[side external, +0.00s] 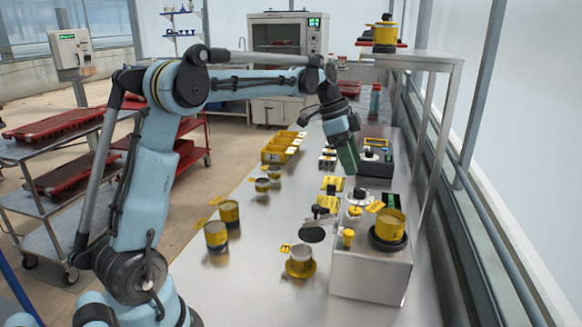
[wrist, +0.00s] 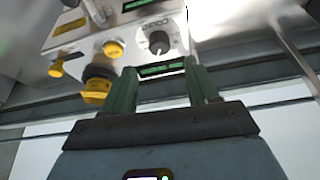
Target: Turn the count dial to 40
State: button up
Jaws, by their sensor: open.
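The count dial (wrist: 158,42) is a dark grey knob on a round white scale, on the face of the seeder (wrist: 100,28). In the wrist view it lies just beyond my fingertips, between their lines; its number is too small to read. In the side view the seeder is a metal box (side external: 368,275) on the bench, with a white dial plate (side external: 357,198) on top. My gripper (wrist: 160,68) has two green fingers, apart and empty. In the side view my gripper (side external: 348,164) hangs above the box, clear of the dial.
A yellow cup (side external: 390,224) stands on a dark ring on the box, beside a small yellow knob (side external: 347,235). A green display (wrist: 162,69) is near the dial. Yellow pots (side external: 217,234) and a yellow funnel (side external: 300,264) stand on the bench. A shelf post (side external: 427,140) rises at right.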

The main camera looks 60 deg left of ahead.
jog(key=shift+v, duration=2.6)
jog(key=s+d+f+n+t+y, duration=0.1)
jog(key=s+d+f+n+t, duration=0.1)
jog(key=s+d+f+n, duration=0.3)
jog(key=s+d+f+n+t+y, duration=0.2)
jog(key=s+d+f+n, duration=0.2)
jog(key=s+d, duration=0.4)
jog(key=s+f, duration=0.1)
jog(key=s, duration=0.4)
jog(key=shift+n, duration=0.4)
